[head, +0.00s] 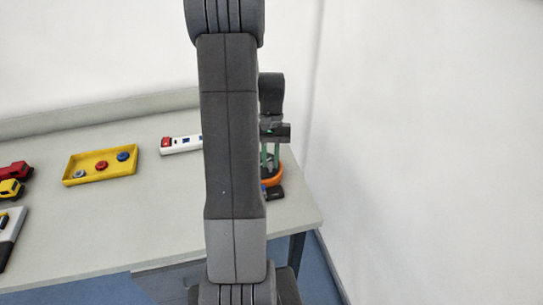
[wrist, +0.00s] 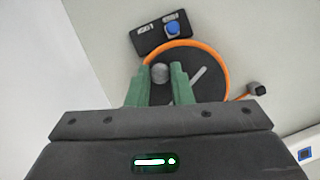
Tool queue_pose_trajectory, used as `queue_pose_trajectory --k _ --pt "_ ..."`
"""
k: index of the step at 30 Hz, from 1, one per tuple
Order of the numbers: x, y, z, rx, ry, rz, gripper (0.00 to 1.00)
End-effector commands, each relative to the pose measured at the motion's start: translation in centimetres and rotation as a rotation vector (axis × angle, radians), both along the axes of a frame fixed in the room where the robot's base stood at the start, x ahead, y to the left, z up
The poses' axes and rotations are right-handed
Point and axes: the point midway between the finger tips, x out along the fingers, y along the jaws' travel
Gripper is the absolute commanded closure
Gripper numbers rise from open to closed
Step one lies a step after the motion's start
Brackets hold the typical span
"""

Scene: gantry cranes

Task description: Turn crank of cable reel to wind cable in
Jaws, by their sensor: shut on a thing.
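The cable reel shows in the wrist view as a dark disc with an orange rim (wrist: 222,66). In the head view its orange edge (head: 279,177) shows at the right end of the table, partly behind my arm. The crank's round grey knob (wrist: 160,72) stands on the left part of the disc. My gripper (wrist: 160,75) has its green fingers on either side of the knob, shut on it. A pale bar (wrist: 198,76) lies on the disc right of the fingers. An orange cable end with a dark plug (wrist: 256,89) sticks out right of the reel.
A black box with a blue button (wrist: 173,27) sits beside the reel. On the table (head: 165,215) are a white strip with a red end (head: 180,144), a yellow tray (head: 70,180) with round pieces, and red and yellow toy vehicles. A white wall stands close on the right.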

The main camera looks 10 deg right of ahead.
Motion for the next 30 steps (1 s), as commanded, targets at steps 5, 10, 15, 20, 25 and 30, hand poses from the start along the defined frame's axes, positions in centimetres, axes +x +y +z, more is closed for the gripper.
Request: queue_pose_trajectory --k 5,10,15,20,25,30 --pt "-0.08 0.19 0.04 0.000 -0.002 -0.062 1.00" --pt "-0.14 0.26 0.04 -0.001 -0.002 -0.089 1.00" --pt "-0.13 0.28 0.03 -0.001 -0.003 -0.095 1.00" --pt "-0.13 0.28 0.03 -0.001 -0.003 -0.094 1.00" --pt "-0.14 0.28 0.02 -0.001 -0.003 -0.094 0.65" --pt "-0.15 0.28 0.02 -0.001 -0.002 -0.094 0.59"
